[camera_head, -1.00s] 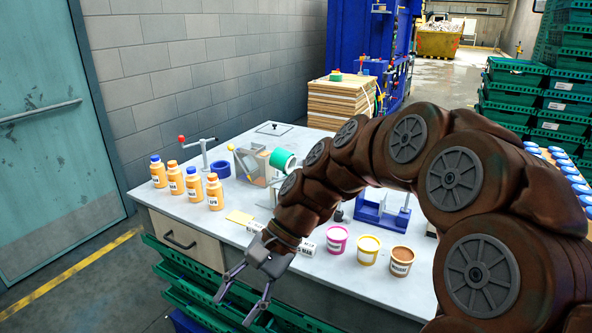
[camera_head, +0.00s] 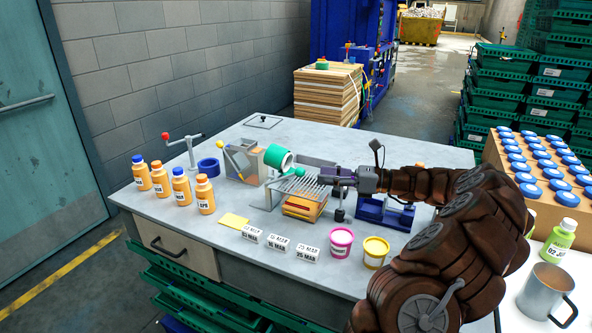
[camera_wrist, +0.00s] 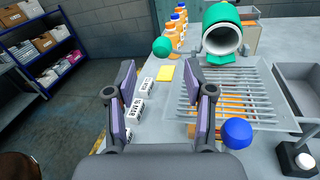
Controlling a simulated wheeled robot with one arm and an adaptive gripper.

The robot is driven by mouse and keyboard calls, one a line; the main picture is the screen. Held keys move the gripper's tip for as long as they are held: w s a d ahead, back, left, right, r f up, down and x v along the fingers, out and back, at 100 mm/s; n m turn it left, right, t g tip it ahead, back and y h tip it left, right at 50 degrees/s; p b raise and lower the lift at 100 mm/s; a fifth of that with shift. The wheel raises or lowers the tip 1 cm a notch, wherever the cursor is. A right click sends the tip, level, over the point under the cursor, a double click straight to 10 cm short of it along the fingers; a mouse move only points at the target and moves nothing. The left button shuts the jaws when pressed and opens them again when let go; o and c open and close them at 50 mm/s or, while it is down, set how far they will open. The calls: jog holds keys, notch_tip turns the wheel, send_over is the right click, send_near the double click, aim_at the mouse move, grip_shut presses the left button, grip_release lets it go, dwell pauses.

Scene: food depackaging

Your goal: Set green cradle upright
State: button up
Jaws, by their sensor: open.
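The green cradle (camera_head: 278,157) is a green, open-ended round piece with a pale inside. In the head view it sits tilted at a grey stand, with its open end facing right and towards me. In the wrist view the green cradle (camera_wrist: 208,18) shows at the top, right of centre, with its opening towards the camera. My gripper (camera_head: 335,177) is in the middle of the head view, right of the cradle and apart from it. In the wrist view my gripper (camera_wrist: 160,85) has its two purple-padded fingers spread with nothing between them.
A barred metal rack (camera_head: 295,187) lies below and beside my gripper. A green ball (camera_wrist: 161,46) and a blue ball (camera_wrist: 237,133) show near the fingers. Orange bottles (camera_head: 181,185), date blocks (camera_head: 278,243) and tubs (camera_head: 341,243) stand around the bench.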

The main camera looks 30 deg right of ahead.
aim_at(300, 172)
jog(key=shift+p+x, duration=0.75)
jog(key=shift+x, duration=2.95)
jog(key=shift+w+d, duration=0.1)
jog(key=shift+d, duration=0.05)
grip_shut()
